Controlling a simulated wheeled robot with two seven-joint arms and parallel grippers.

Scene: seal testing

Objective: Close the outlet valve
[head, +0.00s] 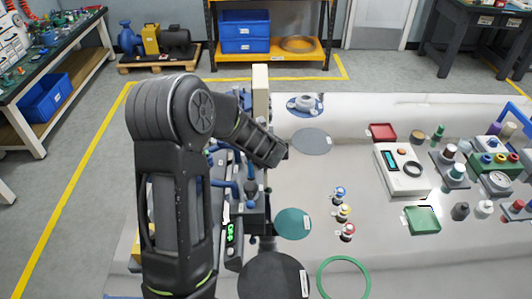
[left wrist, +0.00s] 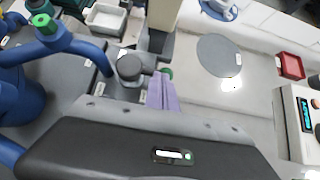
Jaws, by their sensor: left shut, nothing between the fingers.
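A test rig with blue pipes (head: 232,190) stands at the left of the table, partly hidden behind my left arm. In the left wrist view its thick blue pipe (left wrist: 88,52) carries a green-collared fitting (left wrist: 42,22). In the head view my left gripper (head: 270,150) is over the rig's right edge, shut and empty. My right gripper is not in view.
A beige column (head: 261,92) rises behind the rig. Flat grey (head: 312,141) and teal (head: 293,223) discs, small coloured fittings (head: 344,211) and a white meter box (head: 403,170) lie to the right. The table middle between them is mostly clear.

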